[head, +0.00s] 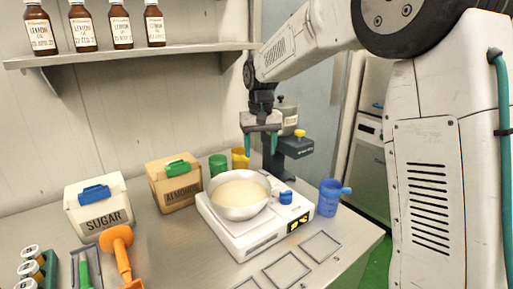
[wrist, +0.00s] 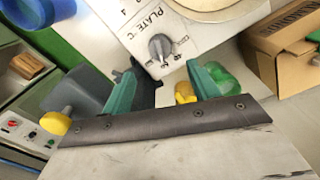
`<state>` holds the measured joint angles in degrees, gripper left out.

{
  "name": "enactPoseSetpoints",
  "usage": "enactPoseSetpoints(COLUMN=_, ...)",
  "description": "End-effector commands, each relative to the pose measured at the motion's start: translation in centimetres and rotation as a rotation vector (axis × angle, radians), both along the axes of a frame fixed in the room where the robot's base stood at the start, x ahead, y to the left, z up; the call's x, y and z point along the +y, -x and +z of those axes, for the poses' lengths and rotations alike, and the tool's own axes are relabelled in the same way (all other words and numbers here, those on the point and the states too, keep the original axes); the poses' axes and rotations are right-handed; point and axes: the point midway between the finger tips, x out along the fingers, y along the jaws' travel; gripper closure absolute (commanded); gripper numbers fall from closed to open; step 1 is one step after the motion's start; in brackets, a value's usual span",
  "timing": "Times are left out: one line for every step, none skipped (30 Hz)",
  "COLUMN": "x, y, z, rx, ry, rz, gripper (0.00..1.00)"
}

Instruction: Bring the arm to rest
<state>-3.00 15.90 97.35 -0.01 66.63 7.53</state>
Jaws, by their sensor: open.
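My gripper (head: 260,143) hangs from my arm with its two green fingers pointing down, spread apart with nothing between them. It is above and behind the white hotplate (head: 240,239), in front of a dark grey device (head: 291,146) with a yellow knob. In the wrist view my gripper (wrist: 160,78) is also open and empty, and the hotplate's "PLATE °C" dial (wrist: 160,47) shows beyond the fingertips. A metal bowl (head: 240,213) of pale cream mixture sits on the hotplate. My gripper appears clear of all of these.
A blue cup (head: 329,198) stands right of the hotplate. A sugar box (head: 98,211), an almonds box (head: 173,183) and orange tool (head: 118,252) are left. A shelf (head: 130,52) holds several brown bottles.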

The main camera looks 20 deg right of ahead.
Motion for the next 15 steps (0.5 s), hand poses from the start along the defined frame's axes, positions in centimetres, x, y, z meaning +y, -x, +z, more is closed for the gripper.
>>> enactPoseSetpoints(x=0.0, y=0.0, z=0.0, rx=0.000, ry=0.000, rz=0.000, gripper=0.40)
enactPoseSetpoints(x=0.0, y=0.0, z=0.0, rx=0.000, ry=0.000, rz=0.000, gripper=0.40)
enactPoseSetpoints(x=0.0, y=0.0, z=0.0, rx=0.000, ry=0.000, rz=0.000, gripper=0.40)
enactPoseSetpoints(x=0.0, y=0.1, z=0.0, rx=0.000, ry=0.000, rz=0.000, gripper=0.40)
enactPoseSetpoints(x=0.0, y=0.2, z=0.2, rx=-0.001, ry=0.000, rz=0.000, gripper=0.40)
enactPoseSetpoints(x=-0.1, y=0.6, z=0.4, rx=-0.003, ry=0.000, rz=0.001, gripper=0.40)
enactPoseSetpoints(x=-0.1, y=1.0, z=0.7, rx=-0.004, ry=0.000, rz=0.002, gripper=0.40)
enactPoseSetpoints(x=-0.2, y=1.6, z=1.0, rx=-0.007, ry=0.000, rz=0.003, gripper=0.40)
enactPoseSetpoints(x=-0.3, y=2.5, z=1.6, rx=-0.010, ry=0.000, rz=0.005, gripper=0.40)
enactPoseSetpoints(x=-0.4, y=3.4, z=2.1, rx=-0.014, ry=0.000, rz=0.007, gripper=0.40)
enactPoseSetpoints(x=-0.5, y=4.4, z=2.6, rx=-0.016, ry=-0.001, rz=0.009, gripper=0.40)
enactPoseSetpoints(x=-0.7, y=5.8, z=3.3, rx=-0.021, ry=0.000, rz=0.012, gripper=0.40)
enactPoseSetpoints(x=-0.8, y=7.0, z=3.8, rx=-0.025, ry=0.000, rz=0.014, gripper=0.40)
enactPoseSetpoints(x=-1.0, y=8.2, z=4.3, rx=-0.029, ry=-0.001, rz=0.016, gripper=0.40)
enactPoseSetpoints(x=-1.1, y=9.8, z=4.8, rx=-0.034, ry=0.000, rz=0.018, gripper=0.40)
